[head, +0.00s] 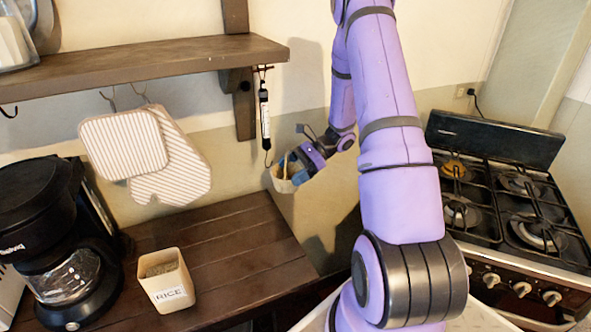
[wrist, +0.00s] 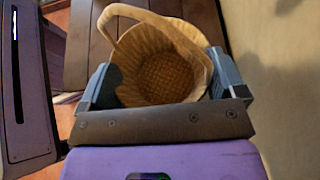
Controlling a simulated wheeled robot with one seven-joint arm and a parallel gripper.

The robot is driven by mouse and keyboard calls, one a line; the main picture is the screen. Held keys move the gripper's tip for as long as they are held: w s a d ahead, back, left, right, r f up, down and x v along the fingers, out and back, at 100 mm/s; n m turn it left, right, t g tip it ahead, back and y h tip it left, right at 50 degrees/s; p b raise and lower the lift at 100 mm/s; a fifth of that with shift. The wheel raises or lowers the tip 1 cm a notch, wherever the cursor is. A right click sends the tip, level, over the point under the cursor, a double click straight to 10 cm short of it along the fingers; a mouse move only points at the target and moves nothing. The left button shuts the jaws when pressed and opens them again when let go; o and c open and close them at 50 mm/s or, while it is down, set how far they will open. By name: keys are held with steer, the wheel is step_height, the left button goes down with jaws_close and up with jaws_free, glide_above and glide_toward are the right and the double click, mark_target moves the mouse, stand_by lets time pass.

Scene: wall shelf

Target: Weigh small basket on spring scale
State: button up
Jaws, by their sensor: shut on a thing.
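The small basket (head: 283,179) is a light tan woven basket with an arched handle. My gripper (head: 293,165) is shut on it beside the right end of the counter. In the wrist view the basket (wrist: 165,75) sits between the two grey fingers of my gripper (wrist: 166,85), with its open, empty inside facing the camera. The spring scale (head: 264,112) is a slim black and white tube hanging from the shelf's right end. Its lower hook (head: 267,158) hangs close to the basket's top in the head view. I cannot tell whether hook and handle touch.
The wooden shelf (head: 150,60) carries the scale. Oven mitts (head: 150,150) hang under it. A rice container (head: 166,280) and coffee maker (head: 60,240) stand on the wooden counter (head: 235,245). A gas stove (head: 510,200) is at right.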

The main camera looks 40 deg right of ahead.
mark_target(274, 180)
steer(key=shift+w+a, duration=0.25)
steer(key=shift+a, duration=0.65)
steer(key=shift+w+a, duration=0.2)
steer(key=shift+a, duration=0.65)
steer(key=shift+a+f, duration=0.1)
steer(key=shift+a, duration=0.05)
steer(key=shift+w+a, duration=0.1)
steer(key=shift+a, duration=0.2)
steer(key=shift+a+f, duration=0.1)
steer(key=shift+f, duration=0.1)
steer(key=shift+w+a+f, duration=0.15)
steer(key=shift+a+f, duration=0.05)
steer(key=shift+f, duration=0.2)
steer(key=shift+f, duration=0.25)
